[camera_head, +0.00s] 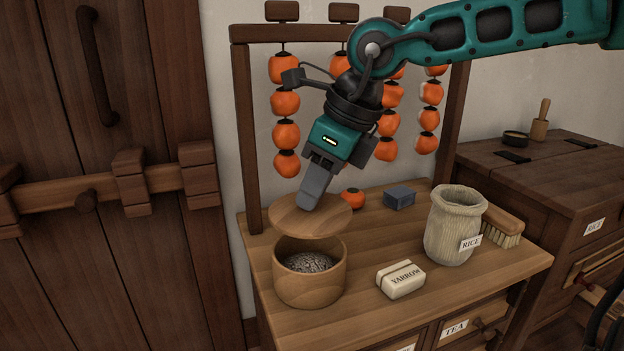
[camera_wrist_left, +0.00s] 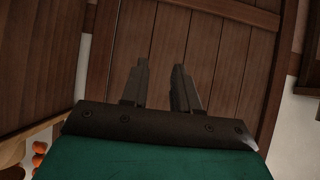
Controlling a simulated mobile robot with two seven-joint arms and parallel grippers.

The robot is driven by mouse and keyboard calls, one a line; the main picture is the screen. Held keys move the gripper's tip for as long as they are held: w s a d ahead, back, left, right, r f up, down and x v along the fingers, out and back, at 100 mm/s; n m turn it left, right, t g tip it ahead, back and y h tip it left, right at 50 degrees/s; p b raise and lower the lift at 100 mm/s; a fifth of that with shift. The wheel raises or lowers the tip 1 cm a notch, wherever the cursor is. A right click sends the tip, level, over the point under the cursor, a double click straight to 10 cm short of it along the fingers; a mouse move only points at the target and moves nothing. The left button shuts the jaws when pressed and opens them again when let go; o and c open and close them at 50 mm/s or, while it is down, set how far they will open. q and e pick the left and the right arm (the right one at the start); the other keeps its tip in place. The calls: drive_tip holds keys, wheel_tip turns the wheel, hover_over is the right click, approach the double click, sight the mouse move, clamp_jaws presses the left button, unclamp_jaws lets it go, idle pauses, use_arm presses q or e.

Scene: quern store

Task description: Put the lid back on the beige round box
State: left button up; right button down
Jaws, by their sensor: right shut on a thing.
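The beige round box (camera_head: 305,293) stands at the front left of the wooden table, open at the front, with dark grainy contents showing. Its round wooden lid (camera_head: 285,217) is above it, roughly level, and covers the box's back rim in the head view. I cannot tell whether lid and rim touch. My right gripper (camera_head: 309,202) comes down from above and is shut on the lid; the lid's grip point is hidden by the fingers. My left gripper (camera_wrist_left: 158,85) is open and empty, seen only in the left wrist view, before a dark wooden door.
On the table (camera_head: 365,302) are a yarrow packet (camera_head: 400,279), a rice sack (camera_head: 454,225), a brush (camera_head: 503,227), a small blue-grey box (camera_head: 399,197) and an orange fruit (camera_head: 352,198). Strings of orange fruits (camera_head: 286,133) hang from a wooden frame behind.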

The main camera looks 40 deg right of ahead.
sight(315, 210)
wheel_tip(315, 210, down, 2)
drive_tip(key=shift+b, duration=0.45)
drive_tip(key=shift+f+b, duration=0.7)
drive_tip(key=shift+f, duration=0.25)
use_arm(q)
drive_tip(key=shift+w+d+f+h+b, duration=0.3)
drive_tip(key=shift+w+d+f+b, duration=0.35)
drive_tip(key=shift+f+b, duration=0.2)
use_arm(e)
drive_tip(key=shift+w+f, duration=0.1)
drive_tip(key=shift+f, duration=0.65)
use_arm(q)
drive_tip(key=shift+s+a+f, duration=0.1)
drive_tip(key=shift+s+f, duration=0.05)
drive_tip(key=shift+f, duration=0.25)
use_arm(e)
drive_tip(key=shift+r, duration=0.15)
use_arm(q)
drive_tip(key=shift+f+b, duration=0.75)
drive_tip(key=shift+b, duration=0.15)
use_arm(e)
drive_tip(key=shift+f, duration=0.2)
drive_tip(key=c, duration=1)
unclamp_jaws()
drive_tip(key=shift+c, duration=0.2)
drive_tip(key=o, duration=0.6)
